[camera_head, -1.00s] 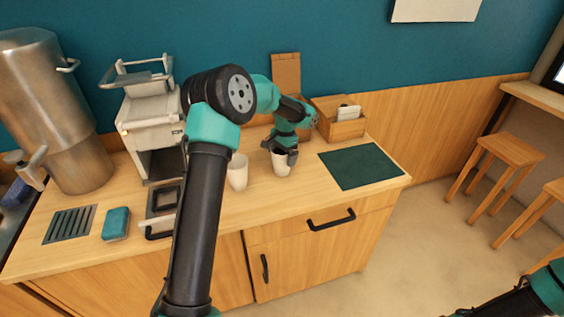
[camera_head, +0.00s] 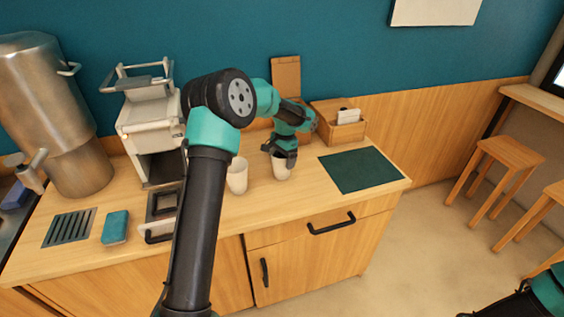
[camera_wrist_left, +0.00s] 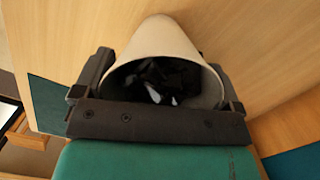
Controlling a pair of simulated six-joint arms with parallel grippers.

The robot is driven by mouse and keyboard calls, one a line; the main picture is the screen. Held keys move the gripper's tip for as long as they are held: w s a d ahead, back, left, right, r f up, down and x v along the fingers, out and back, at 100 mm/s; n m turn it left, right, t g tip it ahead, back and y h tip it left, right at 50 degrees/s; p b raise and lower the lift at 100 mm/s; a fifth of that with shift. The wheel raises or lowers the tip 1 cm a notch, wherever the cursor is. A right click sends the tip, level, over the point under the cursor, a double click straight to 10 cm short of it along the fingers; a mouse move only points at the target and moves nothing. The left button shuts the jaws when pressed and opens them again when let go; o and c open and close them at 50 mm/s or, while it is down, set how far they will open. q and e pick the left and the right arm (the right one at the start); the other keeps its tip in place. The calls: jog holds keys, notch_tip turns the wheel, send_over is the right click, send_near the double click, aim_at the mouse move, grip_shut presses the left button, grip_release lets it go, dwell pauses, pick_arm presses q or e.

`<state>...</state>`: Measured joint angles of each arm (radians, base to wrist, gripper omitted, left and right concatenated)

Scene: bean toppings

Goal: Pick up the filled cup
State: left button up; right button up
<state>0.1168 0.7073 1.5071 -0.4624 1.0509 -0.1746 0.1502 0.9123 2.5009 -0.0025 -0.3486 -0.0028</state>
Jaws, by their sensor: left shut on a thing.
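My left gripper (camera_head: 283,157) reaches down over the right-hand white cup (camera_head: 281,172) and is shut on it, near the rim. In the left wrist view the fingers (camera_wrist_left: 160,88) lie on either side of the cup (camera_wrist_left: 163,38), and dark pieces with a few pale glints fill its inside. The cup looks upright at counter level; I cannot tell whether its base touches the wood. A second white cup (camera_head: 237,178) stands just to the left, partly behind my left arm; its contents are unclear.
A dark green mat (camera_head: 361,170) lies clear to the right on the wooden counter (camera_head: 296,210). A wooden box (camera_head: 345,131) stands behind it. A white machine (camera_head: 152,125), blue sponge (camera_head: 116,226), drain grate (camera_head: 69,227) and metal dispenser (camera_head: 75,170) stand left.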

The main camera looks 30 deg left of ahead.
pick_arm(q)
jog(key=shift+r, duration=0.15)
jog(key=s+d+r, duration=0.2)
jog(key=s+d, duration=0.2)
jog(key=s, duration=0.3)
jog(key=s+d+r, duration=0.2)
jog(key=s+d, duration=0.2)
jog(key=s, duration=0.2)
jog(key=shift+s+d+r, duration=0.2)
jog(key=shift+s+r, duration=0.15)
